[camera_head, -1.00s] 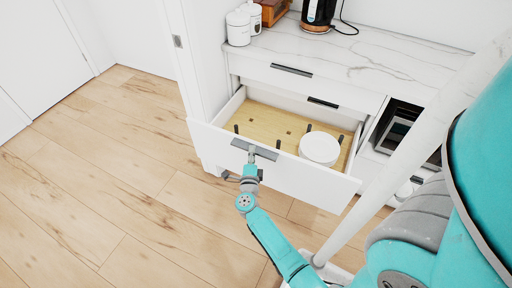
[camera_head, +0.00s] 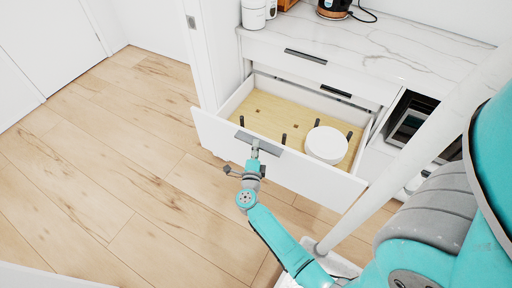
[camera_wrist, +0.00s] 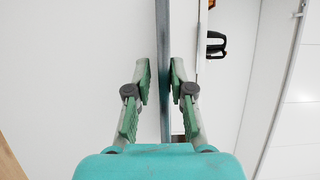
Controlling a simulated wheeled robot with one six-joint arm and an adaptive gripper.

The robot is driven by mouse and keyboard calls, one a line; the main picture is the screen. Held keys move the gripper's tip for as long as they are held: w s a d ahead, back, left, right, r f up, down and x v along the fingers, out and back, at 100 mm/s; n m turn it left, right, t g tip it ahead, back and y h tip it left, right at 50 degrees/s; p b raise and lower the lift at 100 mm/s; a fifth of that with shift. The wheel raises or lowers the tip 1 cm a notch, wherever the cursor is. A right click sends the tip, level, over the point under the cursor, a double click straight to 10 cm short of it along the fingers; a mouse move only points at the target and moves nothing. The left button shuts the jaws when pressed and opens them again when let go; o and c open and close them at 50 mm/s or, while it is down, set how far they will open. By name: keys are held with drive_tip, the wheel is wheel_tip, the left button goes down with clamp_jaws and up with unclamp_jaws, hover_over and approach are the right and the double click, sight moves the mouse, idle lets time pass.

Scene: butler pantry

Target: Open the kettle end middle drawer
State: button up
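The white drawer (camera_head: 312,180) under the counter's kettle end stands well out, with its wooden floor (camera_head: 270,112) showing. A stack of white plates (camera_head: 326,145) and several dark pegs are inside. Its grey bar handle (camera_head: 274,151) is on the front face. My gripper (camera_head: 255,146) is at the left part of this handle. In the wrist view, the two green-padded fingers (camera_wrist: 160,80) stand on either side of the handle bar (camera_wrist: 162,25), close against it. The fingertip contact is partly hidden in the head view.
A shut drawer with a dark handle (camera_head: 305,57) is above. The kettle (camera_head: 334,8) and white canisters (camera_head: 254,14) stand on the marble counter (camera_head: 400,50). An open niche (camera_head: 410,115) is at the right. The wooden floor (camera_head: 110,170) at left is clear.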

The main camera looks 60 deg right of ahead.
drive_tip(key=shift+o, duration=1.3)
drive_tip(key=shift+a, duration=0.1)
drive_tip(key=v, duration=1.2)
drive_tip(key=s+a+r+n+t+y, duration=0.3)
drive_tip(key=s+a+r+n+y, duration=0.5)
drive_tip(key=n, duration=0.7)
drive_tip(key=s+a+r+n+t+y, duration=0.3)
drive_tip(key=s+a+r+n+y, duration=0.5)
drive_tip(key=s+a+n, duration=0.4)
drive_tip(key=s+n, duration=0.3)
drive_tip(key=s, duration=0.1)
drive_tip(key=shift+a+r+n+t, duration=0.15)
drive_tip(key=shift+r+n+t, duration=0.15)
drive_tip(key=shift+r, duration=0.1)
